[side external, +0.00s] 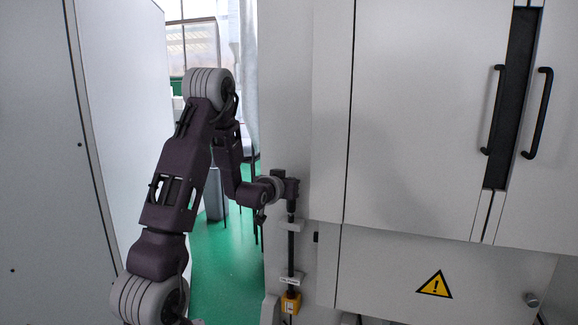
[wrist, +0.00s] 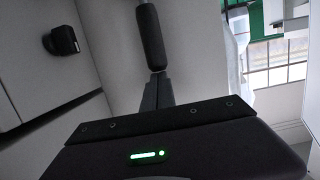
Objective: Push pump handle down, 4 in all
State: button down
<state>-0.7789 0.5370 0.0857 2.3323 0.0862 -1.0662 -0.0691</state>
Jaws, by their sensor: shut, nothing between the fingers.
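A black, padded cylinder (wrist: 150,38), which looks like the pump handle's grip, stands just beyond my fingertips in the wrist view. In the side external view, an upright dark rod (side external: 291,250) runs between two pale brackets below my gripper. It appears to be the same part, with a yellow block (side external: 291,303) under it. My gripper (side external: 291,207) points down over the rod's top end. Its dark fingers (wrist: 157,86) are shut and empty in the wrist view. I cannot tell whether they touch the handle.
A grey-white cabinet (side external: 420,130) with black door handles stands right of the rod. A small black knob (wrist: 62,40) juts from a pale panel at left in the wrist view. Another pale panel (side external: 115,120) stands left of my arm. Green floor (side external: 225,265) lies open between.

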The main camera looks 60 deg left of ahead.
jog(key=s+d+r, duration=0.3)
jog(key=r, duration=0.5)
jog(key=shift+s+d, duration=0.25)
jog(key=shift+r, duration=0.1)
dwell(2.1)
jog(key=a+n+g, duration=0.1)
jog(key=a, duration=0.2)
jog(key=a+r+n+g+h, duration=0.1)
jog(key=a+n+g, duration=0.1)
jog(key=a, duration=0.1)
jog(key=a+n+g+h, duration=0.1)
jog(key=a+n, duration=0.1)
jog(key=a, duration=0.1)
jog(key=shift+s+r+g, duration=0.25)
jog(key=shift+r+g, duration=0.05)
jog(key=w+d+r+h, duration=0.1)
jog(key=r, duration=0.1)
jog(key=w+d+r+t+h, duration=0.1)
jog(key=r, duration=0.1)
jog(key=w+d+r+h, duration=0.1)
jog(key=w+r+h, duration=0.1)
jog(key=shift+w+d+t, duration=0.1)
jog(key=shift+d+t, duration=0.2)
jog(key=shift+t, duration=0.1)
jog(key=shift+w+d+r+h, duration=0.2)
jog(key=shift+d+r+h, duration=0.1)
jog(key=shift+r, duration=0.05)
